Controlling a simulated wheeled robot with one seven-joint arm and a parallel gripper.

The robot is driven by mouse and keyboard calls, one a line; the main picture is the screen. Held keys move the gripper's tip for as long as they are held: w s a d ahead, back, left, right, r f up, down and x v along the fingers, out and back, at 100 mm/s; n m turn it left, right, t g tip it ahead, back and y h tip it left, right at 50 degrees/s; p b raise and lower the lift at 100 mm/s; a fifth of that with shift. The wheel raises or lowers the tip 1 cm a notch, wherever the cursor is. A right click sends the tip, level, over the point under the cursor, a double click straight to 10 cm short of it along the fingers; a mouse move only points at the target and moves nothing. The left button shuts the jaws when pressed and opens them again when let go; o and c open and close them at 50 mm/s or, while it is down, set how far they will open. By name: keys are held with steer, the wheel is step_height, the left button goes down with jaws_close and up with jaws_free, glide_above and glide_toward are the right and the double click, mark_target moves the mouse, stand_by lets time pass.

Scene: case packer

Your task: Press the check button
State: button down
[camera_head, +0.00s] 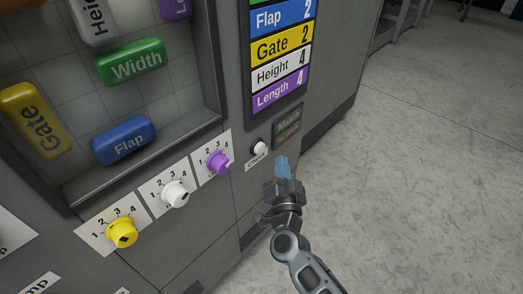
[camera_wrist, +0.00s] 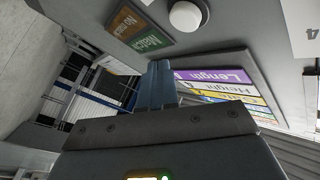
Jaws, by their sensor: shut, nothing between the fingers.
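The check button (camera_head: 259,147) is a round white button above a small "Check" label on the grey machine front. It also shows in the wrist view (camera_wrist: 186,15), at the top. My gripper (camera_head: 283,166) has its blue fingers shut and empty. In the head view it is just right of and below the button. In the wrist view the blue fingertips (camera_wrist: 160,68) are below the button, with a visible gap between them. The "Match / No match" indicator (camera_head: 287,127) is right of the button, and neither half looks clearly lit.
Yellow (camera_head: 122,233), white (camera_head: 175,194) and purple (camera_head: 218,162) dials sit left of the button. A panel of coloured labels (camera_head: 281,55) is above. A recessed bay holds coloured blocks such as Flap (camera_head: 123,140). Open floor (camera_head: 430,170) lies to the right.

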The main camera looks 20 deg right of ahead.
steer(key=shift+w+a, duration=0.4)
steer(key=shift+w, duration=0.45)
steer(key=shift+w+a, duration=0.35)
steer(key=shift+w, duration=0.45)
steer(key=shift+w+a, duration=0.1)
steer(key=shift+w, duration=0.1)
stand_by(0.7)
steer(key=shift+w+a, duration=0.1)
steer(key=shift+w, duration=0.1)
steer(key=shift+w+a, duration=0.2)
steer(key=shift+w, duration=0.25)
stand_by(0.9)
steer(key=shift+s, duration=0.1)
steer(key=shift+s+d+p, duration=0.35)
steer(key=shift+s+p, duration=0.1)
steer(key=shift+s, duration=0.3)
steer(key=s, duration=0.1)
steer(key=s+d, duration=0.1)
steer(key=s, duration=0.1)
steer(key=s+d+p, duration=0.1)
steer(key=shift+s+d, duration=0.1)
steer(key=shift+s, duration=0.2)
